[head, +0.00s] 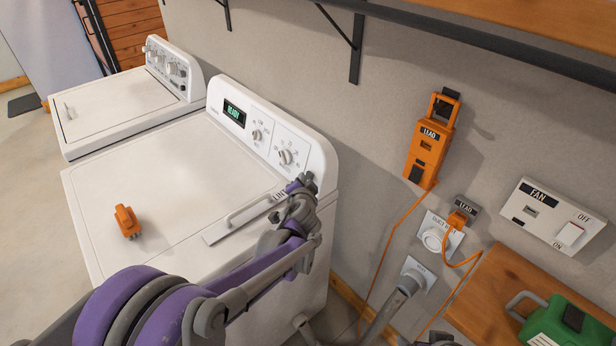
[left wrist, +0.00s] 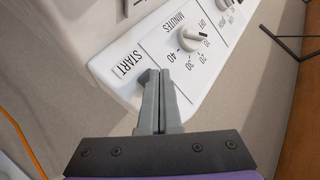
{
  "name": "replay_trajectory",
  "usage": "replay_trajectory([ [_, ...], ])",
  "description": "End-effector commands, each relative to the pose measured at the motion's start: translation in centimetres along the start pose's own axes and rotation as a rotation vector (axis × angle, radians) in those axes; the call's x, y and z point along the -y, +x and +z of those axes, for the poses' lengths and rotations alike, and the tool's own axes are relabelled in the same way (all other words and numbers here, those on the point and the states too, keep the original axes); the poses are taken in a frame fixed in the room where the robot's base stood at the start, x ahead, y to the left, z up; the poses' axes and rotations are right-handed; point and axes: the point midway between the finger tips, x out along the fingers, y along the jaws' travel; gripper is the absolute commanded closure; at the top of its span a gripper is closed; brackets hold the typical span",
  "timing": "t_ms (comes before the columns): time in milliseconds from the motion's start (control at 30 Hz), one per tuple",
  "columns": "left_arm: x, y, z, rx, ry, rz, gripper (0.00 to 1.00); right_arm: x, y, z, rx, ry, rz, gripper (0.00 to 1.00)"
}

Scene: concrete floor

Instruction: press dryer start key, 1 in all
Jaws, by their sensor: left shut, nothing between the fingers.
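The white dryer (head: 165,185) stands against the wall, and its display (head: 234,113) reads READY in green. Its panel carries a START label (left wrist: 127,64), which shows in the left wrist view beside the MINUTES dial (left wrist: 192,38). My left gripper (head: 301,184) is at the right end of the dryer's panel. In the left wrist view its shut, empty fingers (left wrist: 154,76) point at the panel just below the START label. The fingertips cover the spot there, so the start key is mostly hidden and I cannot tell whether they touch it.
A washer (head: 125,105) stands left of the dryer. An orange plug (head: 127,221) lies on the dryer top. An orange LEAD box (head: 429,145) with a cord, a FAN switch plate (head: 551,215) and outlets are on the wall. A green case (head: 565,325) sits at lower right.

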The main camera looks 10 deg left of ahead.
Motion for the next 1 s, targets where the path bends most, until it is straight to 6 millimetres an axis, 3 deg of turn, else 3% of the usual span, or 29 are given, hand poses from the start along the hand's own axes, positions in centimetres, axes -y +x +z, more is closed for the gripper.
replay_trajectory([
  [1000, -0.4, 0.56, -0.39, 0.001, -0.001, 0.0, 1.0, 0.0, -0.04, -0.05, 0.0, 0.0, 0.0, 0.11],
])
